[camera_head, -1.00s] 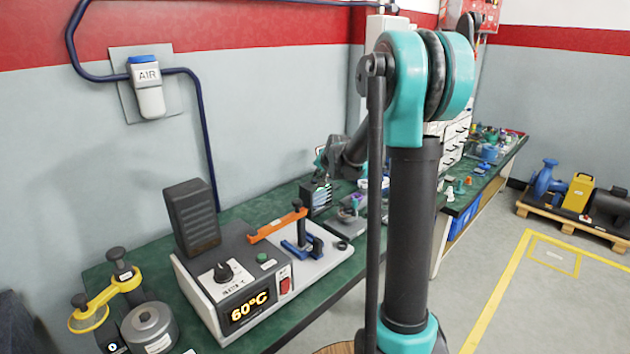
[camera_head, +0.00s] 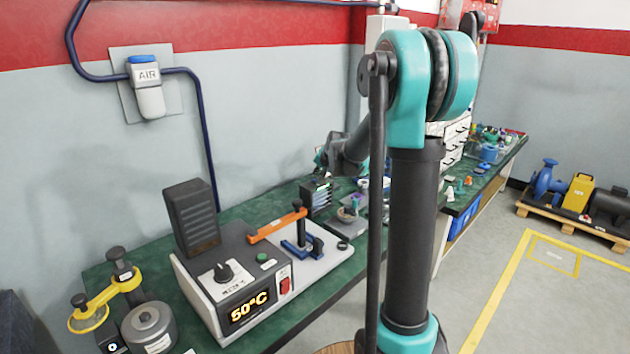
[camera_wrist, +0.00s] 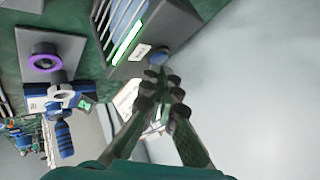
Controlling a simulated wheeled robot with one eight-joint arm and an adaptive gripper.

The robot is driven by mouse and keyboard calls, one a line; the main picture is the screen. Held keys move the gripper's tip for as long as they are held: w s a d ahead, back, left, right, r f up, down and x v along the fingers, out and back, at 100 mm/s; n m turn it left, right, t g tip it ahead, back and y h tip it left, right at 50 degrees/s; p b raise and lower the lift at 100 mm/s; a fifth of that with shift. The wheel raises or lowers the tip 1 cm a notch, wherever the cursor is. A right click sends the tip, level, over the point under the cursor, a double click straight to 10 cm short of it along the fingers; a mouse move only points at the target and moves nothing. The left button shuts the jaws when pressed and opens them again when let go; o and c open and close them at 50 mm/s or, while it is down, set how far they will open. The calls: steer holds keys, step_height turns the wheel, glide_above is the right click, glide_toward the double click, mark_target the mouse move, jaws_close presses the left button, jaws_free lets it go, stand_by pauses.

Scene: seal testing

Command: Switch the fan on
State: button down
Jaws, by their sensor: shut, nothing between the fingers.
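A dark grey slatted box, which looks like the fan (camera_head: 315,196), stands on the green bench beyond the heated unit. It fills the top middle of the wrist view (camera_wrist: 178,30), with a bright green strip, a small white label and a round blue button (camera_wrist: 158,57) on its near face. My gripper (camera_wrist: 160,82) is shut and empty, its dark fingertips together just in front of the button. Whether they touch it cannot be told. In the head view my arm reaches over the bench towards the box, and the fingers are too small to make out.
A heated unit (camera_head: 228,285) with a 50°C display, black knob and red switch stands nearer on the bench. An orange arm (camera_head: 278,226) and a blue clamp stand beside it. A purple-ringed part (camera_wrist: 45,62) and a blue-and-white fixture (camera_wrist: 62,100) lie left of my gripper.

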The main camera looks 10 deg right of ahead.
steer(key=shift+r, duration=2.95)
